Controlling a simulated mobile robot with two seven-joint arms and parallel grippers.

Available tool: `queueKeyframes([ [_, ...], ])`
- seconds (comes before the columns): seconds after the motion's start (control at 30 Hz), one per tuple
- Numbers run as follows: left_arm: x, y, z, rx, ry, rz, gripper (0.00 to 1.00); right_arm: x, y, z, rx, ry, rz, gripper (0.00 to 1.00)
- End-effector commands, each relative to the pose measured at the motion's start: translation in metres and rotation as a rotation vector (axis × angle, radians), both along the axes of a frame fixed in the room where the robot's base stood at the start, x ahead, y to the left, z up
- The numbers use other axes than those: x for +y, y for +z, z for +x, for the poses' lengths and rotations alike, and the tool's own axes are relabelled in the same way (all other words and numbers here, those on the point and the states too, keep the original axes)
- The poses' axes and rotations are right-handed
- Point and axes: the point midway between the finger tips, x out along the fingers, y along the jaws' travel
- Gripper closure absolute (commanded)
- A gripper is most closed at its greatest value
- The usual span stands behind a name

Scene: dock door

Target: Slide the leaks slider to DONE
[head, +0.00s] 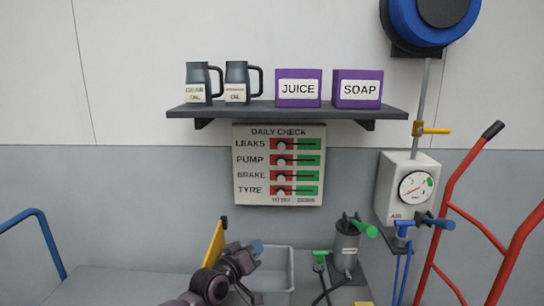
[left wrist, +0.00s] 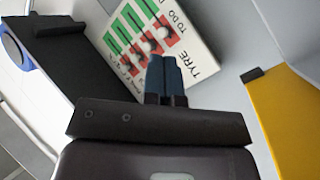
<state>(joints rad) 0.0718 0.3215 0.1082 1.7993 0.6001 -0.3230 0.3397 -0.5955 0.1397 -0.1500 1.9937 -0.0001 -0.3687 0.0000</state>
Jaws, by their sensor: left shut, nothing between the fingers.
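The DAILY CHECK board (head: 315,190) hangs on the wall under the shelf, with rows LEAKS, PUMP, BRAKE and TYRE. The leaks slider knob (head: 281,145) is in the top row, on the red TO DO side at the left of its slot. The other knobs also stand on red. My left gripper (head: 257,247) is below the board, shut and empty, apart from it. In the left wrist view its closed fingers (left wrist: 164,62) overlap the tilted board (left wrist: 199,55) near the TYRE row. Which knob there is the leaks one is hard to tell. My right gripper is not in view.
Above the board is a dark shelf (head: 290,112) with two jugs (head: 237,82), a JUICE box (head: 299,88) and a SOAP box (head: 357,88). Below are a grey bin (head: 281,271), a yellow panel (head: 215,246) and a pump can (head: 346,244). An air gauge box (head: 393,178) is right.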

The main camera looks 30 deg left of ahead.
Motion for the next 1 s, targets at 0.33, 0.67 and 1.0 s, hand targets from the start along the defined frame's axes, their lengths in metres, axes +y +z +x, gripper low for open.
queueKeyframes([
  [0.33,0.056,0.106,0.061,-0.157,-0.072,-0.767,1.00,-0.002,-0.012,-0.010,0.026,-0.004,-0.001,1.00],
  [0.67,0.088,0.147,0.075,-0.205,-0.167,-1.279,1.00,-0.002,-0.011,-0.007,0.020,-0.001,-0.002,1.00],
  [1.0,0.091,0.150,0.075,-0.208,-0.175,-1.320,1.00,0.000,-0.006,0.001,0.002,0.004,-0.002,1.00],
])
